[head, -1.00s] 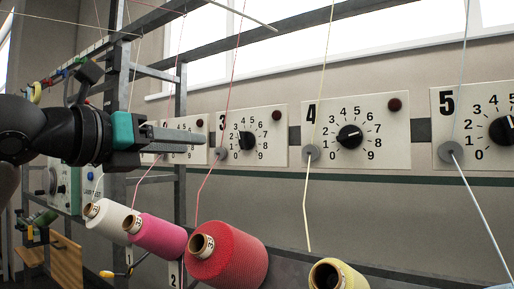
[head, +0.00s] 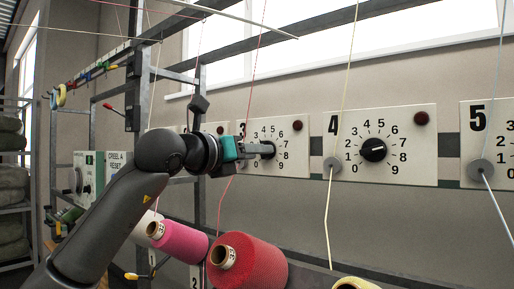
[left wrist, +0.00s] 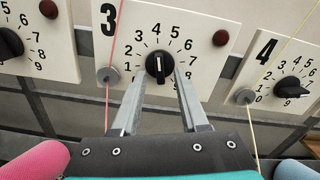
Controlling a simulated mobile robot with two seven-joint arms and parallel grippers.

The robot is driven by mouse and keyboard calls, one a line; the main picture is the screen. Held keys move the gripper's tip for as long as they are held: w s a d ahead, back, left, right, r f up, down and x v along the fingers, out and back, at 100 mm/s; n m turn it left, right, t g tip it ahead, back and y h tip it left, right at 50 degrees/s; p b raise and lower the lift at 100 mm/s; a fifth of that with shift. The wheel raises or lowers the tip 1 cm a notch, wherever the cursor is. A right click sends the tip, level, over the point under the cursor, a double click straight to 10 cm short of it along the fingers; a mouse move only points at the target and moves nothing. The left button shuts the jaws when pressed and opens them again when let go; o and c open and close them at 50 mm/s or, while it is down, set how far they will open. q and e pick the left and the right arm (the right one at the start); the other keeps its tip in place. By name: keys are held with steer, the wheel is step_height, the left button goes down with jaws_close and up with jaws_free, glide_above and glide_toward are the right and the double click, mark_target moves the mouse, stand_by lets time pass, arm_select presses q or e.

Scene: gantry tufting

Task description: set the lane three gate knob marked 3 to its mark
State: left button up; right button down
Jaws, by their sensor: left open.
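The lane three plate (head: 296,166) is white, with a black 3 and a dial numbered 0 to 9. Its black knob (left wrist: 159,66) shows in the left wrist view, its white line running nearly up and down, with the 4 above it. My left gripper (left wrist: 161,82) is open, its two grey fingers pointing at the knob, one tip on either side of its lower part. I cannot tell whether they touch it. In the head view the left gripper (head: 265,149) covers part of the knob. No separate target mark is clear on the dial. My right gripper is not in view.
A pink thread (left wrist: 117,35) runs down past the grey disc (left wrist: 108,75) left of the knob. The lane four plate (head: 405,162) is to the right. A red lamp (left wrist: 220,38) sits upper right of the dial.

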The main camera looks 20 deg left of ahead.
arm_select(q)
steer(key=shift+w+d, duration=0.15)
steer(key=shift+w, duration=0.3)
jaws_close()
stand_by(0.4)
